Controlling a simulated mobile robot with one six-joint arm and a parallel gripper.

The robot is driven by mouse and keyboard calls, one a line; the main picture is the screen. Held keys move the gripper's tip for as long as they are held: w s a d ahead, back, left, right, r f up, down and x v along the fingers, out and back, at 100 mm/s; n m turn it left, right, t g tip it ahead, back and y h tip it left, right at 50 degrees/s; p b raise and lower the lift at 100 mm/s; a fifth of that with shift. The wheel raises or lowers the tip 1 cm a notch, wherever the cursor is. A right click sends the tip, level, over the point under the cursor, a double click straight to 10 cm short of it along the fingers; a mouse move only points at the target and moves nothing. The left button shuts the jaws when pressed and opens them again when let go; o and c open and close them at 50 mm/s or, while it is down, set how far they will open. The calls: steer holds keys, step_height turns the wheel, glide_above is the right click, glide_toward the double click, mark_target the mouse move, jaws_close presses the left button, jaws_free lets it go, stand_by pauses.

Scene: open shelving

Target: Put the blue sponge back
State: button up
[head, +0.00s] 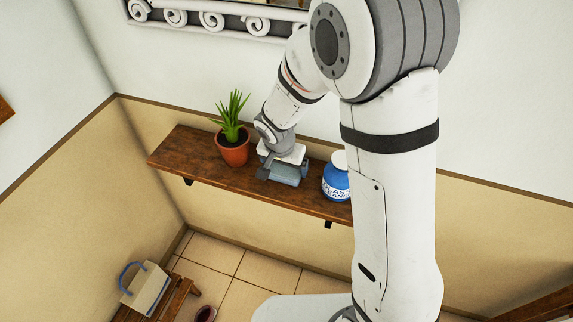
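My gripper (282,173) is over the wooden wall shelf (190,150), between a potted plant and a blue jar. A blue-grey blocky shape shows at the gripper's lower end, close to the shelf top. I cannot tell whether it is the gripper's fingers, the blue sponge, or both. No other thing that is clearly the blue sponge is in view. The fingertips are not distinct, so I cannot tell whether the gripper is open or shut.
The potted plant (232,150) stands just left of my gripper. The blue jar (336,184) with a white lid stands to its right, partly behind my arm. The shelf's left end is clear. Below left, a light box with a blue handle (145,288) sits on a wooden bench (178,298).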

steer(key=shift+o, duration=0.9)
steer(key=shift+r, duration=0.2)
steer(key=v, duration=1.2)
steer(key=s+d+r+n, duration=0.2)
steer(key=s+d+r, duration=0.1)
steer(key=s+d, duration=0.5)
steer(key=s+d+r+n+y, duration=0.1)
steer(key=s+d+r+n, duration=0.1)
steer(key=s+d, duration=0.6)
steer(key=shift+s+r+t+b, duration=0.3)
steer(key=shift+r+b, duration=0.05)
steer(key=shift+r, duration=0.2)
steer(key=shift+a, duration=0.1)
